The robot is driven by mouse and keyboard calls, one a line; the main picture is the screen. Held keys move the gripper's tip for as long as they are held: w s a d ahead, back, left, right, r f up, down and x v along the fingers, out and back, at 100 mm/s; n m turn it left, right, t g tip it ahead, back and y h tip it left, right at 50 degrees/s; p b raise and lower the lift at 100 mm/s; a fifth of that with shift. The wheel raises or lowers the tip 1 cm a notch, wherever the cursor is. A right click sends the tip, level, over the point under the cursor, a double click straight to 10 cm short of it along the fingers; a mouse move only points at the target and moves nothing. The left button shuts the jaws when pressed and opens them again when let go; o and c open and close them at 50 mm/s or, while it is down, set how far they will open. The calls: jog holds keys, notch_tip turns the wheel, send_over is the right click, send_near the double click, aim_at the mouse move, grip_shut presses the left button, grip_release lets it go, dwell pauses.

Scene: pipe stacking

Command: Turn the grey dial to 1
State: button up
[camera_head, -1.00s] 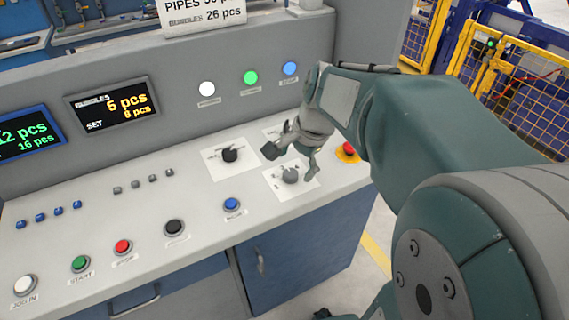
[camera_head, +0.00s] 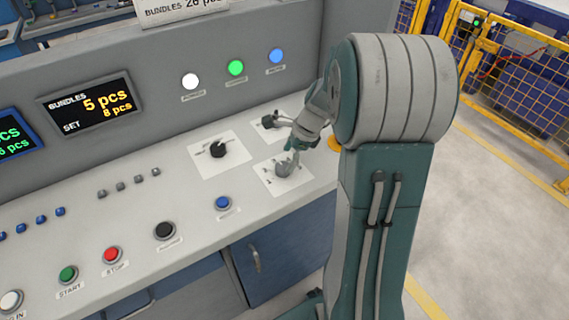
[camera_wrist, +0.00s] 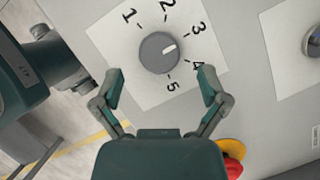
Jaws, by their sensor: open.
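The grey dial (camera_wrist: 158,52) sits on a white plate printed 1 to 5 in the wrist view. Its white mark points right and slightly up, nearest the 3. My gripper (camera_wrist: 160,84) is open and empty, its two fingers spread on either side below the dial, apart from it. In the head view my gripper (camera_head: 282,143) is over the right end of the console, at the dial's plate (camera_head: 297,183). The dial is hard to make out there behind the fingers.
A black dial (camera_head: 218,150) on its own plate lies left of my gripper. A blue button (camera_head: 223,203) is in front. A red button (camera_wrist: 233,165) on a yellow base is near my right finger in the wrist view. The grey console wall stands behind.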

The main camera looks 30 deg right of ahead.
aim_at(283, 169)
jog(key=shift+x, duration=1.4)
jog(key=c, duration=1.1)
jog(key=shift+c, duration=0.2)
